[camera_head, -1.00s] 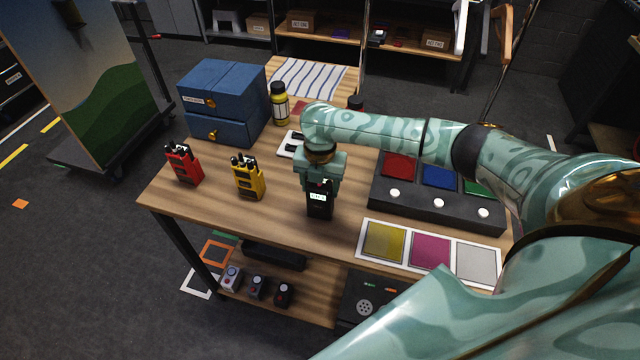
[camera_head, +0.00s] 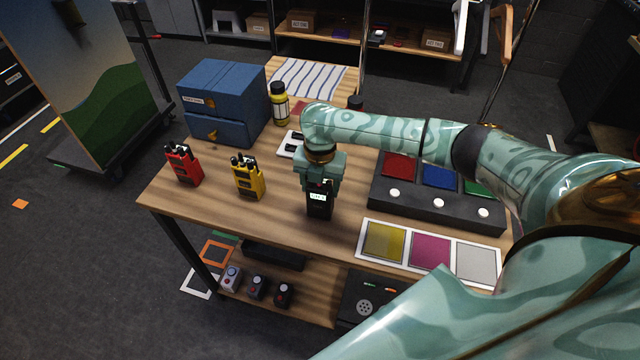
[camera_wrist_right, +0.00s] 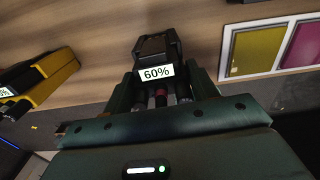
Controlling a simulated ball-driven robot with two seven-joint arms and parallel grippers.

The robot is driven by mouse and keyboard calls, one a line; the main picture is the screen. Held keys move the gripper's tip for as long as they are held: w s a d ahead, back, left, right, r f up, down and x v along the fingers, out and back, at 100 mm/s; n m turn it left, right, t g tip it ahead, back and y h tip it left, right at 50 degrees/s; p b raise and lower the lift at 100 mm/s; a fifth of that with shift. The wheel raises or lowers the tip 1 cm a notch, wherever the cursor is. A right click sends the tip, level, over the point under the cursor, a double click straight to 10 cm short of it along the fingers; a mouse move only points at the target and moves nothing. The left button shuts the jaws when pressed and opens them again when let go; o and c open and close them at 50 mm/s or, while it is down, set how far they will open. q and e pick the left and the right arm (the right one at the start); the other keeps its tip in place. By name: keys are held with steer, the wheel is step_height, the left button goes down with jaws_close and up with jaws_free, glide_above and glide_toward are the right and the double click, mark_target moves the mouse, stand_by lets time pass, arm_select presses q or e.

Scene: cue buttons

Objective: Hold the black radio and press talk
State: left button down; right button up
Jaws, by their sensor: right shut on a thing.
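The black radio (camera_head: 319,204) stands upright on the wooden table, with a lit label on its front. My right gripper (camera_head: 320,180) comes down from above and is shut on the radio's upper part. In the right wrist view the radio (camera_wrist_right: 157,60) sits between the two fingers (camera_wrist_right: 160,90), with a "60%" label and a red part showing near its top. The talk button cannot be made out. A red radio (camera_head: 184,168) and a yellow radio (camera_head: 248,180) stand to the left, apart from the gripper. My left gripper is not in view.
A dark console (camera_head: 437,202) with red, blue and green panels and white buttons lies right of the radio. A white-framed strip (camera_head: 408,259) of coloured squares lies in front. A blue drawer box (camera_head: 222,100) and a yellow bottle (camera_head: 279,104) stand at the back.

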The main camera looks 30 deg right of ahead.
stand_by(0.3)
steer(key=o, duration=1.2)
steer(key=shift+c, duration=0.2)
steer(key=shift+r, duration=0.1)
step_height(320, 180, up, 16)
steer(key=p, duration=0.4)
